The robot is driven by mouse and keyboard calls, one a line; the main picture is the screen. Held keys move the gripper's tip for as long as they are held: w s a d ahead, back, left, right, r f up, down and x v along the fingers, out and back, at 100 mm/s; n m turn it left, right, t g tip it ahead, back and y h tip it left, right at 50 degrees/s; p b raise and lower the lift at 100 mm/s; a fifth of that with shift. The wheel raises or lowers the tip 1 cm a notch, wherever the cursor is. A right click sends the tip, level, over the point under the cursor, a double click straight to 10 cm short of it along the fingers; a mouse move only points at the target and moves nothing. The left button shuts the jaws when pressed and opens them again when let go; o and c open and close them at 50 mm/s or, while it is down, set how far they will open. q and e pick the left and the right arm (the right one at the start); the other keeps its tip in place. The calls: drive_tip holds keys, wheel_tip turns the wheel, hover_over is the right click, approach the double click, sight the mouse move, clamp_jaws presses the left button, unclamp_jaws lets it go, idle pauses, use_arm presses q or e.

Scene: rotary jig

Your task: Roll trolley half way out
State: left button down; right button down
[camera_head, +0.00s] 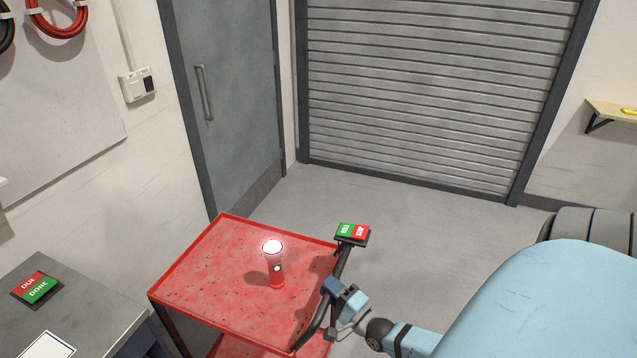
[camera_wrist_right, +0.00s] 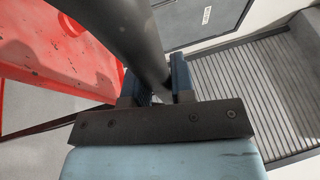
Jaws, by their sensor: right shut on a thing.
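The red trolley (camera_head: 215,275) stands in the lower middle of the head view, with a black push handle (camera_head: 345,262) along its right side. My right gripper (camera_head: 338,292) is shut on this handle. In the right wrist view the dark bar (camera_wrist_right: 128,38) runs between the two fingers of my right gripper (camera_wrist_right: 158,85), and the red trolley top (camera_wrist_right: 60,50) lies to the left. A red flashlight (camera_head: 277,268) stands upright on the trolley top, its lit end up. My left gripper is not in view.
A small green and red sign (camera_head: 352,232) sits at the handle's far end. A grey bench (camera_head: 90,305) with a red and green sign (camera_head: 36,288) stands at left. Clear floor (camera_head: 400,215) lies before the roller shutter (camera_head: 430,90). A grey door (camera_head: 225,90) is behind the trolley.

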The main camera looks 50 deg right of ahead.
drive_tip(key=shift+s+d, duration=0.15)
drive_tip(key=shift+s, duration=0.35)
drive_tip(key=c, duration=1)
unclamp_jaws()
drive_tip(key=shift+o, duration=0.2)
drive_tip(key=s+f+b, duration=0.2)
drive_tip(key=s, duration=1.1)
drive_tip(key=shift+s+f+b, duration=0.25)
drive_tip(key=shift+s+b, duration=0.05)
drive_tip(key=shift+b, duration=0.05)
